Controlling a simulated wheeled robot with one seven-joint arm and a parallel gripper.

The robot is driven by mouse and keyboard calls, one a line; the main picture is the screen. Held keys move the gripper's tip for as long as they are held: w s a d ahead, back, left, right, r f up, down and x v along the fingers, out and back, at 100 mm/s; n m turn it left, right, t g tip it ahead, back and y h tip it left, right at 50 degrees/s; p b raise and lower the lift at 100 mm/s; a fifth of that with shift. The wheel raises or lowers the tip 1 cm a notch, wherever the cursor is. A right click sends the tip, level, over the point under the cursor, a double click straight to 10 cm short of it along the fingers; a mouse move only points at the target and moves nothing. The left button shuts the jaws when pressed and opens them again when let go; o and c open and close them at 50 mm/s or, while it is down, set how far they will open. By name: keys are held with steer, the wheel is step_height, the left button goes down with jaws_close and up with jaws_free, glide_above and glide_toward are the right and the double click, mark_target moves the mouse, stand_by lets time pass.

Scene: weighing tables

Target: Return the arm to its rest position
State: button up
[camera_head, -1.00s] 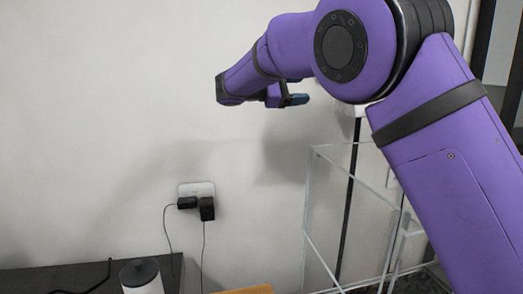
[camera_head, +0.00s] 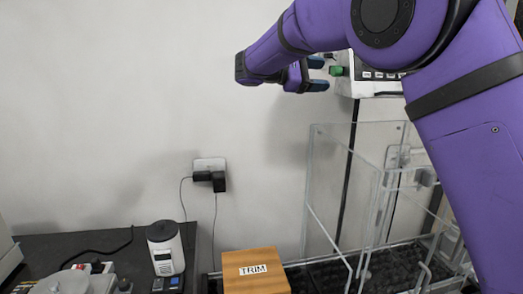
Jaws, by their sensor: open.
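My purple arm (camera_head: 465,95) reaches in from the right side of the view, with its forearm raised in front of the wall. My gripper (camera_head: 318,74) hangs near the top middle, its two dark blue fingertips apart and nothing seen between them. It is well above the table, and appears clear of everything around it.
A clear-walled enclosure (camera_head: 318,190) stands below and right of my gripper. A white device with a green part (camera_head: 378,86) is behind my arm. A wooden TRIM box (camera_head: 240,262), a white cylindrical device (camera_head: 166,250) and a dark table (camera_head: 60,245) lie below.

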steer(key=s+d+f+m+g+y, duration=0.3)
steer(key=s+d+y, duration=0.5)
steer(key=s+d, duration=0.8)
steer(key=s+f+m+t+y, duration=0.2)
steer(key=s+f+m+y, duration=0.1)
steer(key=s, duration=0.9)
steer(key=s+f+m+t+y, duration=0.3)
steer(key=s+f, duration=0.5)
steer(key=s, duration=0.4)
steer(key=m+y, duration=0.1)
steer(key=y, duration=0.1)
steer(key=shift+a+f+y, duration=0.15)
steer(key=shift+f+y, duration=0.05)
steer(key=shift+y, duration=0.1)
